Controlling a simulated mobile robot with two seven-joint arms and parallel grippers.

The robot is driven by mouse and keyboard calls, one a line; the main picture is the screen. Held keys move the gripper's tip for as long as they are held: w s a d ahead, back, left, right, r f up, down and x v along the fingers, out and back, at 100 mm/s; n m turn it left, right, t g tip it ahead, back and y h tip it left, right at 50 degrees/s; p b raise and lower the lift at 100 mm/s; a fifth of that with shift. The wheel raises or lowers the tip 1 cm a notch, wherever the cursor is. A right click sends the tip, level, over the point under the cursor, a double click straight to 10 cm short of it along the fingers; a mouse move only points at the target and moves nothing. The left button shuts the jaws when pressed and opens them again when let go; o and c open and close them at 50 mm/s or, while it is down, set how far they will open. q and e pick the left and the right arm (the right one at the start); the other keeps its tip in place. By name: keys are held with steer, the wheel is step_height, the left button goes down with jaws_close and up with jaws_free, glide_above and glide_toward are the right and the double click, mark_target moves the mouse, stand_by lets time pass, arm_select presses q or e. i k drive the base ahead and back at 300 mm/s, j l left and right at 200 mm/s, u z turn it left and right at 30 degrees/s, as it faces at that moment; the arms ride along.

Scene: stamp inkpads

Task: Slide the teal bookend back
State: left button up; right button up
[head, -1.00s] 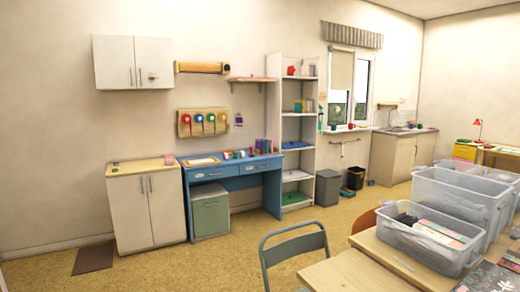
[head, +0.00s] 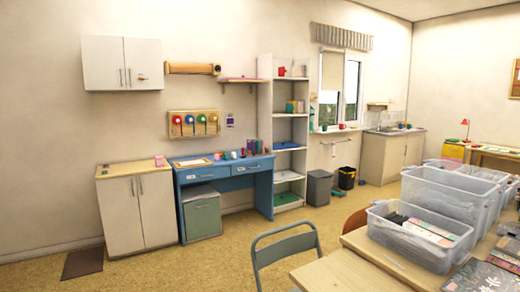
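A small teal shape (head: 291,107) stands on a middle shelf of the tall white shelf unit (head: 265,150), beside yellowish and green upright items. It may be the teal bookend, but it is too small to tell for sure. The shelf unit stands against the back wall, right of the blue desk. Neither of my grippers is in view.
A grey chair (head: 284,240) and a wooden table (head: 345,274) with clear plastic bins (head: 408,246) stand in the near right. The blue desk (head: 225,174) and a white cabinet (head: 123,218) line the wall. Open floor lies before them.

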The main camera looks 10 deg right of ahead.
mark_target(289, 108)
steer(key=i+j+u, duration=0.3)
steer(key=i, duration=0.15)
steer(key=i+j+u, duration=0.1)
steer(key=i+u, duration=0.4)
steer(key=i, duration=1.2)
steer(key=i+j+z, duration=0.15)
steer(key=i, duration=1.15)
steer(key=i+z, duration=0.45)
steer(key=i+j+z, duration=0.1)
steer(key=i+z, duration=0.4)
steer(key=i+l+z, duration=0.1)
steer(key=z, duration=0.3)
steer(key=i+z, duration=0.4)
steer(key=i+j+z, duration=0.1)
steer(key=z, duration=0.3)
steer(key=i+l+z, duration=0.1)
steer(key=i+z, duration=0.15)
steer(key=i, duration=0.35)
steer(key=i+z, duration=0.25)
steer(key=i, duration=0.35)
